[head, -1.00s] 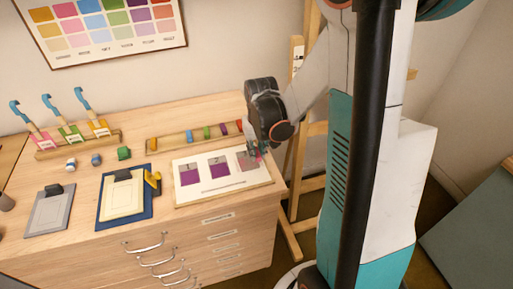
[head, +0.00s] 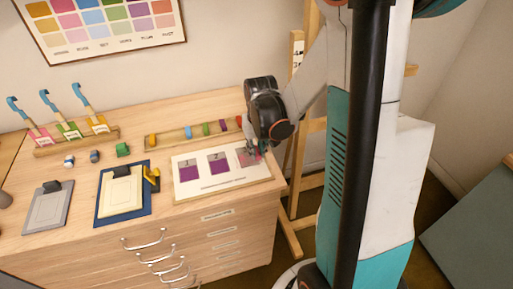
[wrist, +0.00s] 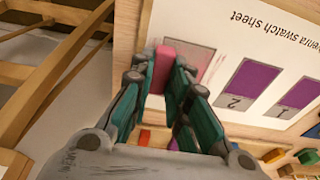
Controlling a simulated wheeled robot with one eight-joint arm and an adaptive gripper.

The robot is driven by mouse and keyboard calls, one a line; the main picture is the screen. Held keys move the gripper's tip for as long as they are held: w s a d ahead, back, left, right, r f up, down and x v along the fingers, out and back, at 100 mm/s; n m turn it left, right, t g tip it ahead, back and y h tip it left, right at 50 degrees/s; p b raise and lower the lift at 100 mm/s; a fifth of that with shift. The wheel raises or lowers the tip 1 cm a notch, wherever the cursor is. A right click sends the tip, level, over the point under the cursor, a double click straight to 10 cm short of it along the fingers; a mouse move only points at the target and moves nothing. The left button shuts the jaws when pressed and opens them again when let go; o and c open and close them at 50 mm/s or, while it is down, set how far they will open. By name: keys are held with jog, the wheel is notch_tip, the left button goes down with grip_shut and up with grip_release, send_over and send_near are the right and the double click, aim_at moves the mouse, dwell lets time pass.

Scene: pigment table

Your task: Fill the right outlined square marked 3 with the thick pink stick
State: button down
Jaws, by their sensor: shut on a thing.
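My gripper (wrist: 162,82) is shut on a pink stick (wrist: 165,66), which shows between its fingertips in the wrist view. The stick is at the outer side of a greyish-pink square (wrist: 201,62), the third on the swatch sheet (wrist: 238,38). Whether its tip touches the paper I cannot tell. The squares marked 2 (wrist: 248,82) and 1 (wrist: 300,94) show purple with a grey strip by the number. In the head view my gripper (head: 257,152) is over the sheet's right end and partly hides the third square (head: 243,158); its number is not readable.
Behind the sheet is a wooden rack (head: 190,136) with several coloured sticks. A blue board (head: 124,216) and a grey board (head: 46,211) lie to the left. A wooden easel (head: 306,160) stands close by the table's right edge.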

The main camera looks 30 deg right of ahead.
aim_at(248, 158)
jog(key=shift+f+b, duration=0.6)
jog(key=shift+f, duration=0.15)
jog(key=shift+w+a, duration=0.25)
jog(key=shift+a, duration=0.65)
jog(key=shift+w+a, duration=0.3)
jog(key=shift+a, duration=0.65)
jog(key=shift+w+a, duration=0.25)
jog(key=shift+a, duration=0.65)
jog(key=shift+d+r, duration=0.1)
jog(key=shift+d, duration=0.05)
jog(key=shift+s+d+b, duration=0.2)
jog(key=shift+d, duration=0.45)
jog(key=shift+s+d+b, duration=0.2)
jog(key=shift+d, duration=0.45)
jog(key=shift+d, duration=0.1)
jog(key=shift+s+d, duration=0.2)
jog(key=shift+d, duration=0.4)
jog(key=shift+s+d, duration=0.2)
jog(key=shift+d, duration=0.35)
